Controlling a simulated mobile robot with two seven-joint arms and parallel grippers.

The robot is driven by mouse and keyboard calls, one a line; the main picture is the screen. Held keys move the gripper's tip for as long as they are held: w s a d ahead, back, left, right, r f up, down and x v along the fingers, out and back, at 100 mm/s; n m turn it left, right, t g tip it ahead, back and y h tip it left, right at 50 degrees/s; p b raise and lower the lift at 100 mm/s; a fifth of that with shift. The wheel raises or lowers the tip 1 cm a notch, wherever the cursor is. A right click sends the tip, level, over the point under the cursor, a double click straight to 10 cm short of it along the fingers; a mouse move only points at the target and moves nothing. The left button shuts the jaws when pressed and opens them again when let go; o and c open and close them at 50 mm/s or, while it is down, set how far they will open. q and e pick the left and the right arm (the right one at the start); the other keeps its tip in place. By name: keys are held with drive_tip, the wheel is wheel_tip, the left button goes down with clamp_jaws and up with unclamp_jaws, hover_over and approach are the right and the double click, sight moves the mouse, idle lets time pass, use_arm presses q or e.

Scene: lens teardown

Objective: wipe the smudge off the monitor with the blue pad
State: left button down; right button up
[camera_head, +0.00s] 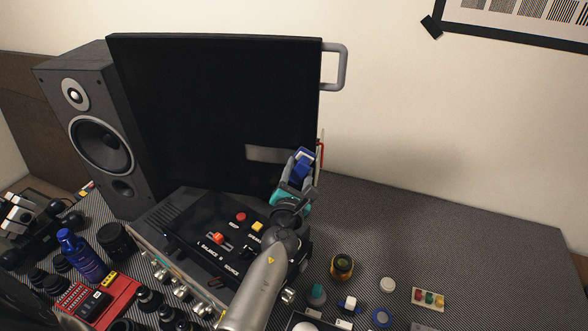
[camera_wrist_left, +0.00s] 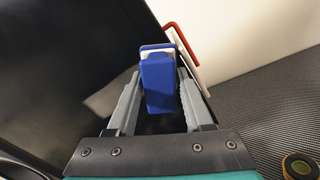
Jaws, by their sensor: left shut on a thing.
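The monitor (camera_head: 215,100) is a large dark screen standing upright at the back, with a grey handle (camera_head: 342,66) on its right side. A pale grey smudge (camera_head: 268,154) lies low on the right part of the screen; in the left wrist view it shows partly behind the gripper (camera_wrist_left: 103,98). My left gripper (camera_head: 295,178) is shut on the blue pad (camera_head: 304,158), just right of the smudge near the screen's lower right edge. In the left wrist view the pad (camera_wrist_left: 158,88) sits between the fingers. I cannot tell whether it touches the screen. My right gripper is not in view.
A speaker (camera_head: 88,120) stands left of the monitor. A black control box (camera_head: 205,228) with coloured buttons lies below the screen, under my left arm. Bottles, lenses and a red box (camera_head: 98,297) crowd the left front. Small parts lie at the front right; the table's right back is clear.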

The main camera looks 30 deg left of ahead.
use_arm(q)
drive_tip(key=shift+s+a+r, duration=0.1)
drive_tip(key=shift+s+a, duration=0.25)
drive_tip(key=shift+a, duration=0.9)
drive_tip(key=shift+s+a+f, duration=0.1)
drive_tip(key=shift+s+a, duration=0.25)
drive_tip(key=shift+a, duration=0.95)
drive_tip(key=shift+s+a+r, duration=0.1)
drive_tip(key=shift+s+a, duration=0.25)
drive_tip(key=shift+a, duration=0.9)
drive_tip(key=shift+s+a+b, duration=0.15)
drive_tip(key=shift+s+a, duration=0.15)
drive_tip(key=shift+a, duration=0.6)
drive_tip(key=shift+s+a+b, duration=0.15)
drive_tip(key=shift+s+a, duration=0.1)
drive_tip(key=shift+a, duration=0.6)
drive_tip(key=shift+s+a+b, duration=0.25)
drive_tip(key=shift+s+a, duration=0.05)
drive_tip(key=shift+a, duration=0.55)
drive_tip(key=shift+s+a+b, duration=0.2)
drive_tip(key=shift+s+a, duration=0.1)
drive_tip(key=shift+a, duration=0.55)
drive_tip(key=v, duration=0.6)
drive_tip(key=shift+p, duration=0.35)
drive_tip(key=shift+s+d+f, duration=0.1)
drive_tip(key=shift+s+f, duration=0.05)
drive_tip(key=shift+f, duration=0.05)
